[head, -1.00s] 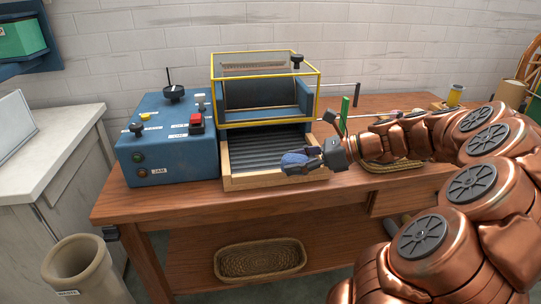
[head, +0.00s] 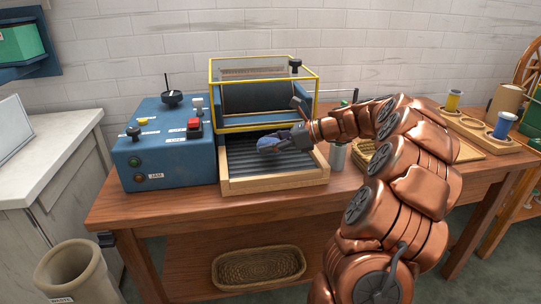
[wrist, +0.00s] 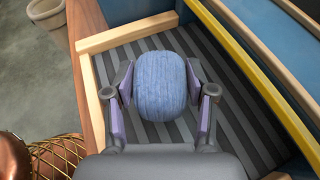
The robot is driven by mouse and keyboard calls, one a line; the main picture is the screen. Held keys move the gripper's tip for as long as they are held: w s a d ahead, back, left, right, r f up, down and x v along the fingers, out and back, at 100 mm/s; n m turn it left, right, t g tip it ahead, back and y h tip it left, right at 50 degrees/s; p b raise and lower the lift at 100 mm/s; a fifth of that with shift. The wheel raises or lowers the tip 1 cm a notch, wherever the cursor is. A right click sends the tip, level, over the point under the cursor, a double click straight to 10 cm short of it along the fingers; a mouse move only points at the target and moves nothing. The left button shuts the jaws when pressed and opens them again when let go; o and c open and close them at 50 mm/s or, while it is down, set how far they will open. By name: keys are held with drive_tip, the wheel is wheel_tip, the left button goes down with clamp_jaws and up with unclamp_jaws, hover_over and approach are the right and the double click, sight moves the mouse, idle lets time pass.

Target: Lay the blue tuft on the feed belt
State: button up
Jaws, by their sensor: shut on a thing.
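The blue tuft (wrist: 159,85) is a rounded bundle of blue fibre between the two fingers of my gripper (wrist: 160,95) in the wrist view. In the head view the tuft (head: 269,144) is partly covered by my gripper (head: 284,141). My gripper is shut on it. The feed belt (head: 240,170) is dark and ribbed, inside a pale wooden frame (head: 275,183). The tuft and gripper are over the belt, toward its far part near the machine. Whether the tuft touches the belt cannot be told.
The yellow-edged guard (head: 264,128) and blue drum housing stand just behind the belt. A blue control box (head: 165,150) with a red button is to the left. A woven basket (head: 258,267) lies on the lower shelf. Spools in a wooden rack (head: 480,132) stand at the right.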

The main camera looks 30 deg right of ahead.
sight(271, 161)
wheel_tip(271, 161, down, 4)
drive_tip(key=shift+r+b, duration=0.2)
drive_tip(key=shift+b, duration=0.25)
drive_tip(key=o, duration=0.7)
drive_tip(key=shift+o, duration=0.2)
